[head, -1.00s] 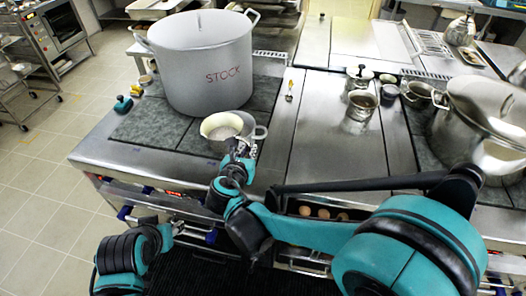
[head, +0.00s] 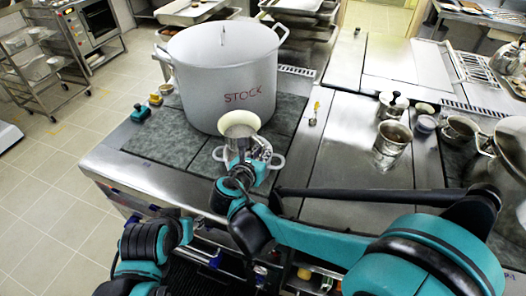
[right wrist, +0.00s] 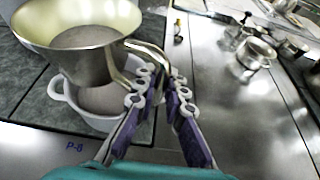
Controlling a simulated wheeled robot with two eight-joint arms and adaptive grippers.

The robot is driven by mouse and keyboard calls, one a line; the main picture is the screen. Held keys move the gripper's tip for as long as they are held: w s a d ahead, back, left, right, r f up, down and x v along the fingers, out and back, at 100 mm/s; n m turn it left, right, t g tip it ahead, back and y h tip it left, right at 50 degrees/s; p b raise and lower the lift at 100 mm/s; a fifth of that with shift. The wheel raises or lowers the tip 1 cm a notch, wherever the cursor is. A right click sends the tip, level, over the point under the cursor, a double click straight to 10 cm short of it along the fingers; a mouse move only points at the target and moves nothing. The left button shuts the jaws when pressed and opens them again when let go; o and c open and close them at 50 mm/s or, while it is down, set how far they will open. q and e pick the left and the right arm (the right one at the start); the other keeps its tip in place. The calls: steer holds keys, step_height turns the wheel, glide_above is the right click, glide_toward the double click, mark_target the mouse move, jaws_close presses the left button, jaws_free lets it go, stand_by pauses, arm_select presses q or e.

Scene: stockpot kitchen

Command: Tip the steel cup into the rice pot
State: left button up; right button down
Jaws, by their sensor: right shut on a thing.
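The steel cup (head: 240,127) is in my right gripper (head: 250,150), raised above the small pale two-handled pot (head: 277,161). In the right wrist view, the fingers (right wrist: 156,84) are shut on the cup's handle. The cup (right wrist: 85,60) has a wide mouth and greyish contents inside it. The rice pot (right wrist: 90,121) is below the cup, partly hidden by it, with greyish contents showing. The cup looks close to upright; any slight tilt is hard to tell.
A large stockpot (head: 222,85) marked STOCK stands just behind the rice pot. A steel pitcher (head: 391,145), a lidded canister (head: 392,105) and other pots are to the right. The steel worktop (head: 348,150) between is mostly clear. A teal object (head: 141,114) lies at left.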

steer(key=shift+w+p, duration=0.1)
steer(key=shift+p, duration=0.35)
steer(key=shift+f+b, duration=1.2)
steer(key=shift+f, duration=0.35)
steer(key=r+g+p, duration=0.1)
steer(key=p, duration=0.2)
steer(key=shift+r+y, duration=0.15)
steer(key=shift+y, duration=0.25)
steer(key=g+y+p, duration=0.1)
steer(key=p, duration=0.2)
steer(key=r+m+g+y+p, duration=0.1)
steer(key=p, duration=0.2)
steer(key=shift+a+r+m, duration=0.15)
steer(key=shift+r+m, duration=0.1)
steer(key=shift+m, duration=0.05)
steer(key=g+y+p, duration=0.1)
steer(key=p, duration=0.1)
steer(key=m+g+y+p, duration=0.1)
steer(key=shift+d+r+g+y+p, duration=0.3)
steer(key=shift+r+p, duration=0.05)
steer(key=w+d+m+g+y+b, duration=0.4)
steer(key=g+y+b, duration=0.3)
steer(key=y, duration=0.4)
steer(key=shift+w+d+f, duration=0.15)
steer(key=shift+d+f, duration=0.2)
steer(key=shift+d, duration=0.5)
